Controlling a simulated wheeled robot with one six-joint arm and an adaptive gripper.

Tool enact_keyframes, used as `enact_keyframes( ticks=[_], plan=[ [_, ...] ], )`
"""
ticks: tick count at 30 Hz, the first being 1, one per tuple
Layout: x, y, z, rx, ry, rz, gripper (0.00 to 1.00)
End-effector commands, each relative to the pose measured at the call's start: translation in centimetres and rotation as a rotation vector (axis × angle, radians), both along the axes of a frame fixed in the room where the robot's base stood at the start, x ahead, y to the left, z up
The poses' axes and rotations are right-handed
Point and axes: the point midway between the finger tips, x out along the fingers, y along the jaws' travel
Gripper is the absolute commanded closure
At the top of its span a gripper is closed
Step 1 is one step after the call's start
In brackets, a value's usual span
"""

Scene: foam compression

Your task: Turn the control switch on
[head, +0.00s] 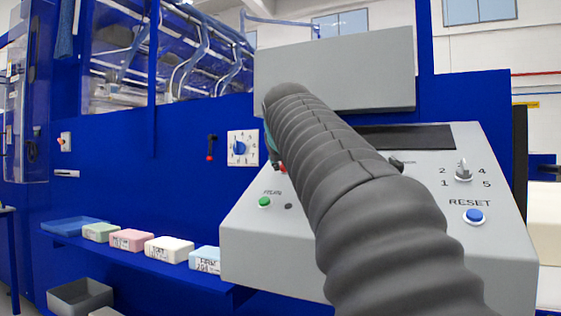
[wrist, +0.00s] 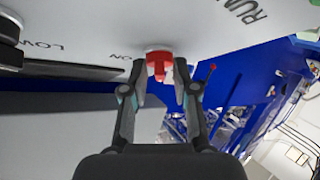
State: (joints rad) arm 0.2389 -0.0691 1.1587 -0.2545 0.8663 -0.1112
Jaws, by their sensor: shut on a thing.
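The red control switch (wrist: 159,66) stands out from the light panel in the wrist view, with an "ON" label beside it. My gripper (wrist: 160,74) has its two fingers on either side of the switch and is shut on it. In the head view my dark ribbed arm reaches across the grey console (head: 255,240) and hides most of the gripper. Only a sliver of red (head: 283,168) shows beside the arm there. The switch's exact angle is hard to tell.
The console carries a blue RESET button (head: 473,215), a numbered selector knob (head: 463,171) and a green button (head: 264,202). Several foam blocks, such as a pink one (head: 132,240), lie on a blue shelf at the left. A black knob (wrist: 10,35) is near "LOW".

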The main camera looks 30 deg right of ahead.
Motion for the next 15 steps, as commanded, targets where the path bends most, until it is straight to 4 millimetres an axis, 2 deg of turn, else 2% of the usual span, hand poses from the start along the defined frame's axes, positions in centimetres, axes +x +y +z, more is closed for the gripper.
enact_keyframes(
  ticks=[8, 15],
  plan=[
    [0.11, 0.28, -0.28, 0.045, -0.06, -0.122, 1.0],
    [0.24, 0.42, -0.31, 0.112, -0.147, -0.301, 1.0]
  ],
)
